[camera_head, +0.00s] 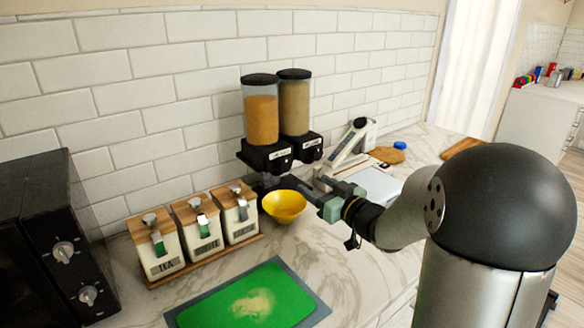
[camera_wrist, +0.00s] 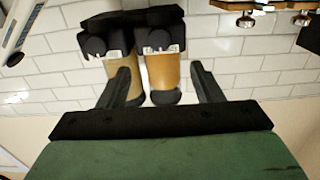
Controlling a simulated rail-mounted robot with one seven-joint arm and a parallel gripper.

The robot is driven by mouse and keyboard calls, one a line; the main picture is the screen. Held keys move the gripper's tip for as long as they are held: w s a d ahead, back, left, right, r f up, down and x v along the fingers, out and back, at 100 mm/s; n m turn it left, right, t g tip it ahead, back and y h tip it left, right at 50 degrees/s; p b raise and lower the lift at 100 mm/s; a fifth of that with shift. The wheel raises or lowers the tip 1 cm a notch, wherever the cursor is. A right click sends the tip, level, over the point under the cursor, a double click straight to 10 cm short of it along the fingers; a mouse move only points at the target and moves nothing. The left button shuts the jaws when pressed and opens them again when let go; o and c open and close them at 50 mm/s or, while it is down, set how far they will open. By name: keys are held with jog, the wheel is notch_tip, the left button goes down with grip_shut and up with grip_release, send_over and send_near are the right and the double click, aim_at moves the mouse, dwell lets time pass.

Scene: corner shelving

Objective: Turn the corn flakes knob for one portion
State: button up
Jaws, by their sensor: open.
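A double cereal dispenser stands against the tiled wall. Its left canister (camera_head: 262,118) holds orange-brown cereal, and its right canister (camera_head: 295,108) holds paler, beige cereal. Each has a black base with a front knob: the left knob (camera_head: 283,162) and the right knob (camera_head: 314,152). I cannot read the labels. The wrist view is upside down; there the orange canister (camera_wrist: 162,72) and its knob (camera_wrist: 158,44) are on the right, roughly between my fingers. My gripper (camera_head: 310,186) is open and empty, in front of the dispenser and apart from the knobs; its fingers also show in the wrist view (camera_wrist: 160,75).
A yellow bowl (camera_head: 284,208) is below the dispenser, close to my gripper. Several labelled canisters (camera_head: 196,230) on a wooden tray stand to the left, beside a black appliance (camera_head: 50,240). A green cutting board (camera_head: 250,298) lies in front. A white scale-like device (camera_head: 350,145) stands right.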

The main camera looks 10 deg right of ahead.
aim_at(286, 166)
jog(key=p+x, duration=0.1)
jog(key=x, duration=1)
jog(key=shift+w+a+p, duration=0.15)
jog(key=shift+w+p, duration=0.05)
jog(key=shift+p, duration=0.15)
jog(key=c, duration=1)
